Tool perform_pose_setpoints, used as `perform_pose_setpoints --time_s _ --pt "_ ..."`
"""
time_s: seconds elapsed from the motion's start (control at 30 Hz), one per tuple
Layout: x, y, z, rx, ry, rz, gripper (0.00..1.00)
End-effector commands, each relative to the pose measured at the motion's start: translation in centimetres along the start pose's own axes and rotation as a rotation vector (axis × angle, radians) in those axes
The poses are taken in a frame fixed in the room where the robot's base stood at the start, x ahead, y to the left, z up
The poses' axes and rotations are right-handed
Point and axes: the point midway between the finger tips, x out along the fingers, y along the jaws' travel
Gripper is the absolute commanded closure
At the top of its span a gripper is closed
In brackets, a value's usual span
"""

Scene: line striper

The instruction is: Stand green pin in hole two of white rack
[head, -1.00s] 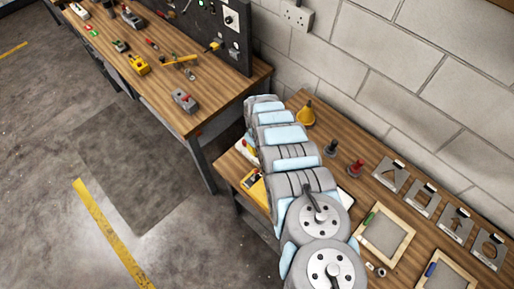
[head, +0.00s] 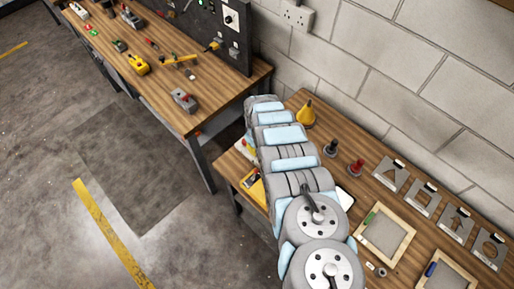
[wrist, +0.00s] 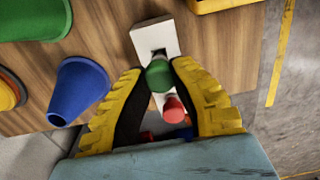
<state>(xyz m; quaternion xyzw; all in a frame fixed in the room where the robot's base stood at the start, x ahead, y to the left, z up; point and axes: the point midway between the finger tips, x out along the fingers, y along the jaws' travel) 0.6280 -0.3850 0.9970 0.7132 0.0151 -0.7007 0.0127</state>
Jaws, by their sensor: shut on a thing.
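In the wrist view my gripper (wrist: 158,70) has its yellow and black fingers shut on the green pin (wrist: 158,76), whose round green top faces the camera. The pin is over the white rack (wrist: 152,34). A dark square hole shows in the rack just beyond the pin's top. I cannot tell whether the pin's lower end is in a hole or above the rack. A red pin (wrist: 173,109) is beside the green pin, nearer the gripper's palm, over the rack's near part.
In the wrist view a blue cone (wrist: 82,88) and a green cone (wrist: 38,18) are left of the gripper. A yellow object (wrist: 212,4) is at the top edge. Bare wood lies left of the rack. The bench edge and floor are to the right.

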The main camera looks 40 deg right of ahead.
Motion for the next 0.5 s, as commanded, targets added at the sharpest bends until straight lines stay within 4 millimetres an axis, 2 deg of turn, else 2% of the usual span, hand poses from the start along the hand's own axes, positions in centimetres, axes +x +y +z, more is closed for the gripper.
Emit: perform_pose_setpoints --time_s 0.5 --pt "1.11 0.02 -0.02 0.0 0.001 0.001 1.0"
